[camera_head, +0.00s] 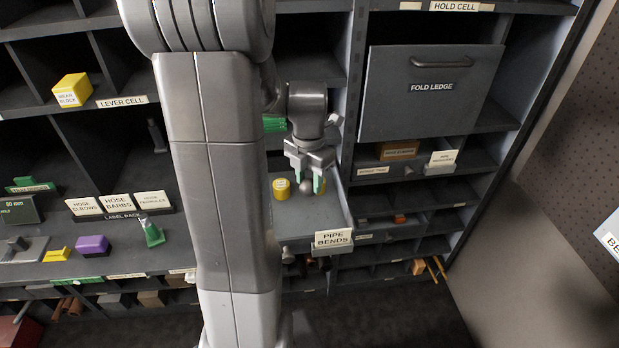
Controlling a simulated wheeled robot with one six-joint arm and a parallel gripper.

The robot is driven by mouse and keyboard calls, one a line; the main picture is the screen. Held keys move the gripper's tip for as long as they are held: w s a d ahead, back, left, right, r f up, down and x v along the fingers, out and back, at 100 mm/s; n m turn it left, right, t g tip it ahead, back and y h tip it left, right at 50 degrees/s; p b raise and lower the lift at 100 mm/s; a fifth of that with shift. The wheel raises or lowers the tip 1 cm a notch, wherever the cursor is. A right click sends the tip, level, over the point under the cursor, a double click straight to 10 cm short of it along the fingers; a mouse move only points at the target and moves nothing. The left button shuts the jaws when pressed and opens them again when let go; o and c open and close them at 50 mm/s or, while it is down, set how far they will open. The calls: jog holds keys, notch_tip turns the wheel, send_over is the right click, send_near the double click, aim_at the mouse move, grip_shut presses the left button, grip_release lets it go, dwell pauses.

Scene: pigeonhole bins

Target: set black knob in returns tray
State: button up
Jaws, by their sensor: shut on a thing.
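My gripper (306,186) points down over a pulled-out drawer (310,218) whose front label reads PIPE BENDS. Its green-tipped fingers are shut on a small dark grey rounded thing, which looks like the black knob (306,187). I cannot tell whether the knob touches the drawer floor. A yellow cylinder (281,189) stands just left of the fingers, and another yellow piece (321,186) shows partly behind the right finger. I cannot make out a label for the returns tray. A small label (374,170) on a shelf to the right is too small to read surely.
On the left ledge are the label rack (122,207), a green piece (152,232) and a purple block (92,245).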

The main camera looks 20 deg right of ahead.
notch_tip(320, 180, down, 10)
jog(key=b, duration=0.7)
jog(key=shift+f, duration=0.2)
jog(key=shift+f+b, duration=0.5)
jog(key=shift+b, duration=0.1)
jog(key=o, duration=1.3)
jog(key=shift+c, duration=0.2)
jog(key=shift+r+p, duration=4.6)
jog(key=shift+r, duration=1.15)
jog(key=shift+a, duration=0.1)
